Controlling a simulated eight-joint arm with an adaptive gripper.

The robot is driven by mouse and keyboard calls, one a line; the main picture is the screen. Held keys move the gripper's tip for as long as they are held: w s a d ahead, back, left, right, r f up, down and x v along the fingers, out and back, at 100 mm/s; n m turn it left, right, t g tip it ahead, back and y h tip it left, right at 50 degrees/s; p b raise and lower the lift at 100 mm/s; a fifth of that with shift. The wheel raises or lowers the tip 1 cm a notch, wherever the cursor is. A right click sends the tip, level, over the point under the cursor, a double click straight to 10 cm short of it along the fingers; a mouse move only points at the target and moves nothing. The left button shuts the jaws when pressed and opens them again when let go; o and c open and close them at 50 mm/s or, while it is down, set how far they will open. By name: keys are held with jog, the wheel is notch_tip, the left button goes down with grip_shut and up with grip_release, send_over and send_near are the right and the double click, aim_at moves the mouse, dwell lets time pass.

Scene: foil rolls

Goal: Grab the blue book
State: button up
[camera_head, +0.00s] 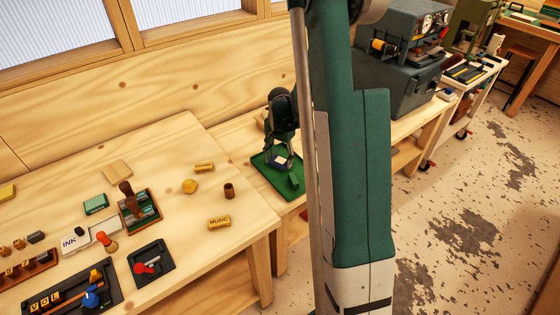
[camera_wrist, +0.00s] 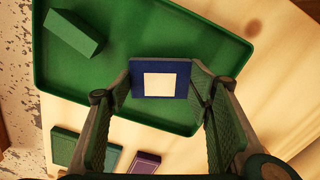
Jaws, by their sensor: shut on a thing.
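The blue book (camera_wrist: 160,66), with a cream label on its face, sits between the two fingers of my gripper (camera_wrist: 162,88) in the wrist view. The fingers are shut on its left and right edges. The book is over the green tray (camera_wrist: 75,85); I cannot tell whether it touches the tray floor. In the head view my gripper (camera_head: 283,153) points down over the green tray (camera_head: 263,171), and the book is mostly hidden by the fingers.
A green block-like book (camera_wrist: 73,33) lies in the tray, apart from my gripper. Green (camera_wrist: 64,146), teal (camera_wrist: 110,157) and purple (camera_wrist: 145,162) books are beside the tray. A workbench with stamps and small blocks stands left; a grey machine (camera_head: 390,60) stands right.

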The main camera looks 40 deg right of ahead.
aim_at(280, 161)
notch_tip(280, 161, up, 9)
jog(key=p, duration=0.2)
jog(key=shift+r, duration=0.2)
